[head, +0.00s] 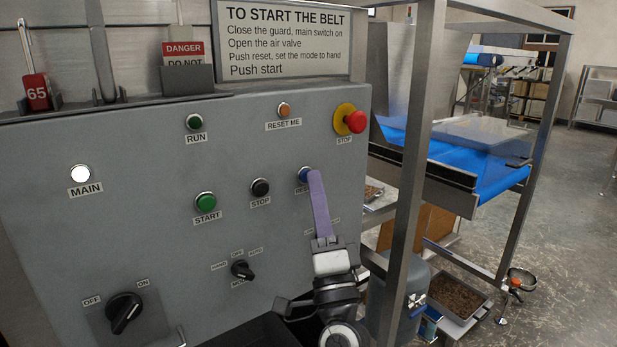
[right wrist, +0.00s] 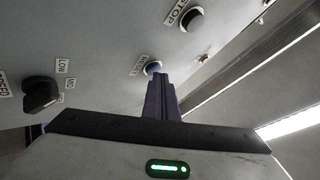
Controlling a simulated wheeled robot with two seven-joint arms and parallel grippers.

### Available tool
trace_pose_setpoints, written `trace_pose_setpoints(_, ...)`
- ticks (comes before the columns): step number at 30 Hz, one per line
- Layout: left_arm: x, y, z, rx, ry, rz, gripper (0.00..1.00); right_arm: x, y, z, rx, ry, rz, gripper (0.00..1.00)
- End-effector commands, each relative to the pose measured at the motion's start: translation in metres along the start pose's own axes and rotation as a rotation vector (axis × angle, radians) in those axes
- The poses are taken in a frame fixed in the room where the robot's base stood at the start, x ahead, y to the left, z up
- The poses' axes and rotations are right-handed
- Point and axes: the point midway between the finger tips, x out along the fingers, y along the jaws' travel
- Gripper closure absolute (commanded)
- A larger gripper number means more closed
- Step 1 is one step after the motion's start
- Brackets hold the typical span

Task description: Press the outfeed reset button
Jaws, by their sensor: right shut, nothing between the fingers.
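The blue reset button (head: 304,174) sits on the grey control panel (head: 150,225), right of the black stop button (head: 260,188). In the right wrist view the blue button (right wrist: 152,67) shows beside its RESET label. My right gripper (head: 314,175) is shut and empty, its purple fingers pointing up at the button and partly covering it and its label. In the right wrist view the gripper tips (right wrist: 159,76) overlap the button's lower edge; I cannot tell whether they touch it. No outfeed label is readable. My left gripper is not in view.
The panel also bears a green start button (head: 205,202), a red emergency stop (head: 355,121), an orange RESET ME lamp (head: 284,110), and a mode knob (head: 242,270) left of my gripper. A metal frame post (head: 414,160) stands close on the right, before a blue belt (head: 480,172).

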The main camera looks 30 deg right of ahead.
Motion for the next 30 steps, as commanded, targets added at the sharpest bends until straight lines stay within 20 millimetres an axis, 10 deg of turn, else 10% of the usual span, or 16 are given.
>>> trace_pose_setpoints(30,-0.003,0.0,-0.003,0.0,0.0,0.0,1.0,-0.011,-0.008,-0.007,0.0,-0.001,0.0,1.0)
